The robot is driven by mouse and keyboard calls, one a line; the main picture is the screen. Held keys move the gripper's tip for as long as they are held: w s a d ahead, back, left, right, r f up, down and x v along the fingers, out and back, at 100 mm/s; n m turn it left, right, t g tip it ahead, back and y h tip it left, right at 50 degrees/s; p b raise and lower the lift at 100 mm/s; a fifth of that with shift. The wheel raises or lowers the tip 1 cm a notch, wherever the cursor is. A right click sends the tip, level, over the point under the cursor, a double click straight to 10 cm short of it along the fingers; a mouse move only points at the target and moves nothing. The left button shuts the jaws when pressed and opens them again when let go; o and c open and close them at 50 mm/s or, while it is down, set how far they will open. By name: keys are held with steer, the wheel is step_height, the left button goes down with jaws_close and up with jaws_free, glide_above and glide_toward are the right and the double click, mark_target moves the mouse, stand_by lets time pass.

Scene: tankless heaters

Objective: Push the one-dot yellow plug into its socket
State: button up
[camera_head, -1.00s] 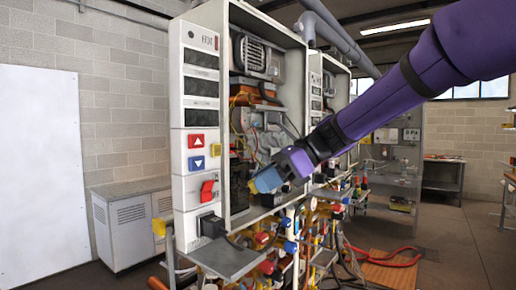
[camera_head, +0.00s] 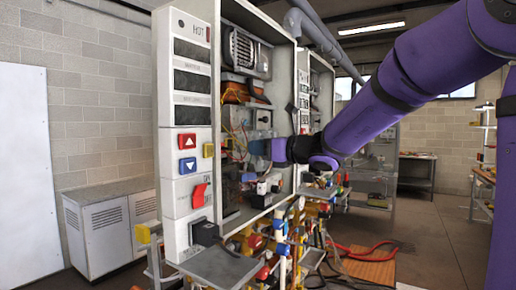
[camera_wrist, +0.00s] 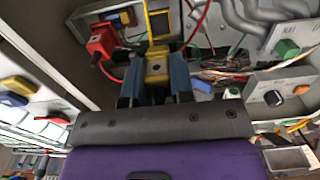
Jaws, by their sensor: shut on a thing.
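A yellow plug (camera_wrist: 157,66) with one dark dot on its face is between the two blue fingers of my gripper (camera_wrist: 158,78) in the wrist view. My gripper is shut on it. A yellow-framed opening (camera_wrist: 160,22), which looks like a socket, lies just beyond the plug and in line with it. I cannot tell whether the plug touches it. In the head view my gripper (camera_head: 252,149) reaches into the open heater cabinet (camera_head: 286,120); the plug cannot be made out there.
A red plug or connector (camera_wrist: 103,41) with a red wire is close on the left in the wrist view. A green plug (camera_wrist: 287,48) is on a grey box at right. The cabinet walls and loose wires are near my gripper. Several valves and pipes (camera_head: 282,225) stand below.

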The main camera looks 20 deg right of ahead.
steer(key=shift+w+a, duration=0.1)
steer(key=shift+x, duration=2.8)
steer(key=shift+w+a, duration=0.3)
steer(key=shift+w, duration=0.1)
steer(key=o, duration=0.9)
steer(key=shift+o, duration=0.2)
glide_toward(228, 145)
steer(key=v, duration=0.4)
steer(key=shift+s+d, duration=0.1)
steer(key=shift+d, duration=0.05)
